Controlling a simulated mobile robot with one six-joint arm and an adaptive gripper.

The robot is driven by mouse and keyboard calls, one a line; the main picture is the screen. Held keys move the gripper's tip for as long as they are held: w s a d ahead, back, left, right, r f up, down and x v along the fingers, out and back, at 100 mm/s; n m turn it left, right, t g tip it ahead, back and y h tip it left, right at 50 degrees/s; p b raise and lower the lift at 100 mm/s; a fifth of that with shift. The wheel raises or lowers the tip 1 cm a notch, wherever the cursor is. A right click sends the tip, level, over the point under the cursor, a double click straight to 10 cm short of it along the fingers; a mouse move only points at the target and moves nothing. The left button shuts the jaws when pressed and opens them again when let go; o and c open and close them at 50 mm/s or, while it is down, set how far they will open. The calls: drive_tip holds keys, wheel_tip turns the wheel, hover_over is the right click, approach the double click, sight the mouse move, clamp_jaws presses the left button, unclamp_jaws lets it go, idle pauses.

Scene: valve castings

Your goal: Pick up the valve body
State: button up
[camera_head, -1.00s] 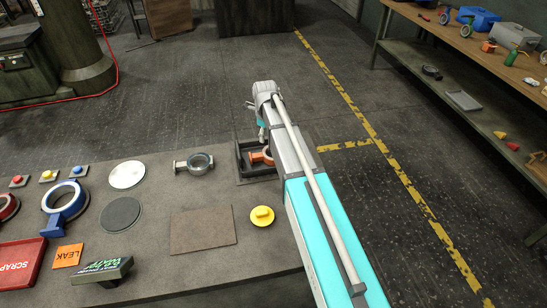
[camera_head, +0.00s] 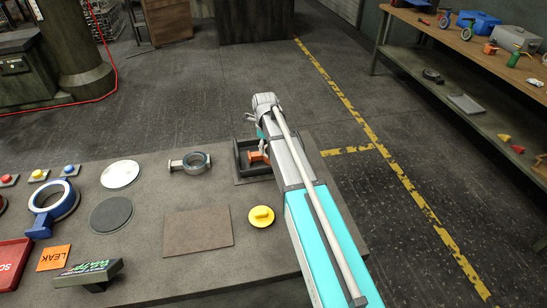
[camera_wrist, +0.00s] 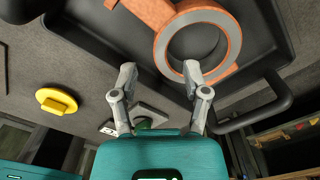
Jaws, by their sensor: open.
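An orange valve body (camera_head: 257,157) lies in a black tray (camera_head: 240,167) at the table's far right corner, partly hidden behind my arm in the head view. In the wrist view, the valve body (camera_wrist: 236,42) shows a round grey-faced ring with an orange stem. It rests in the black tray (camera_wrist: 110,42). My gripper (camera_wrist: 160,80) is open and empty. Its two fingers are apart, and the right fingertip overlaps the ring's near edge in the picture; I cannot tell whether they touch. In the head view my arm mostly hides the gripper.
A grey valve casting (camera_head: 190,162) lies left of the tray. Farther left are a blue ring casting (camera_head: 50,205), round discs and a red bin (camera_head: 12,262). A yellow knob (camera_head: 261,216) and brown mat (camera_head: 198,231) sit nearer. The tray's handle (camera_wrist: 262,105) is close to my right finger.

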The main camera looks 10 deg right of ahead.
drive_tip(key=shift+f, duration=0.2)
idle(0.3)
drive_tip(key=shift+w+f+b, duration=0.15)
drive_tip(key=shift+f+b, duration=2.35)
drive_tip(key=shift+b, duration=0.1)
clamp_jaws()
